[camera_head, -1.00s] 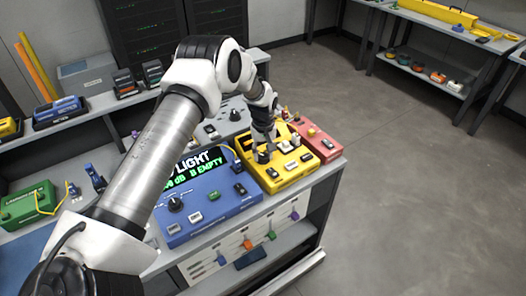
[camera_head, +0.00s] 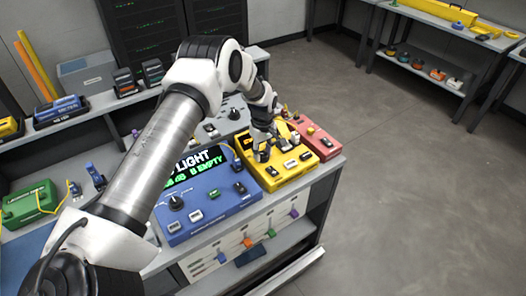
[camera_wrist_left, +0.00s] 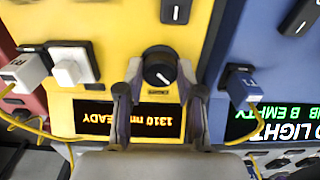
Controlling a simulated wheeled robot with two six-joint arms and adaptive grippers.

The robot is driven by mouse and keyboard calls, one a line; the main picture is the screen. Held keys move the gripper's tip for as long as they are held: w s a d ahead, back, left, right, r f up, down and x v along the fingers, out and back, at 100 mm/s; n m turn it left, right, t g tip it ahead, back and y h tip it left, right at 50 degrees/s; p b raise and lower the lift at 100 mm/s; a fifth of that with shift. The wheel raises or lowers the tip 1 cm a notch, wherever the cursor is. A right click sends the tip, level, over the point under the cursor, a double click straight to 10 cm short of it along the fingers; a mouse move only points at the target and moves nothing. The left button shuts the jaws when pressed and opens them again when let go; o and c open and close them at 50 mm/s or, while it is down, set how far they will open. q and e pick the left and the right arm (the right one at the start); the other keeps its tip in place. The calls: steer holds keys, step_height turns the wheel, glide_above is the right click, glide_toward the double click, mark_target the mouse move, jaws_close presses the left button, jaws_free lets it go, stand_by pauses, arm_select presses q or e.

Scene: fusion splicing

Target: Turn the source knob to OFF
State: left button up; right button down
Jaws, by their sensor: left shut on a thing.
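The yellow source unit (camera_head: 292,179) stands on the bench, right of the blue unit. In the left wrist view its yellow face (camera_wrist_left: 115,20) fills the middle, with a dark display reading "1310 nm READY" upside down. A black round knob (camera_wrist_left: 159,68) with a pale pointer mark sits above that display. My left gripper (camera_wrist_left: 160,77) has its two fingers on either side of the knob and is shut on it. In the head view my left gripper (camera_head: 268,148) is low over the yellow unit and partly hides the knob. My right gripper is not in view.
A blue unit (camera_head: 215,208) with a lit screen is close on the left, a red unit (camera_head: 318,142) close on the right. In the left wrist view, yellow cables run from a white plug (camera_wrist_left: 26,72) and a blue plug (camera_wrist_left: 242,87) beside the fingers.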

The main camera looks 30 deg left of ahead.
mark_target(262, 154)
arm_select(q)
steer(key=shift+s+f, duration=0.25)
steer(key=o, duration=1.2)
steer(key=shift+w, duration=0.1)
steer(key=shift+c, duration=0.2)
steer(key=shift+w+a, duration=0.1)
step_height(262, 154, up, 12)
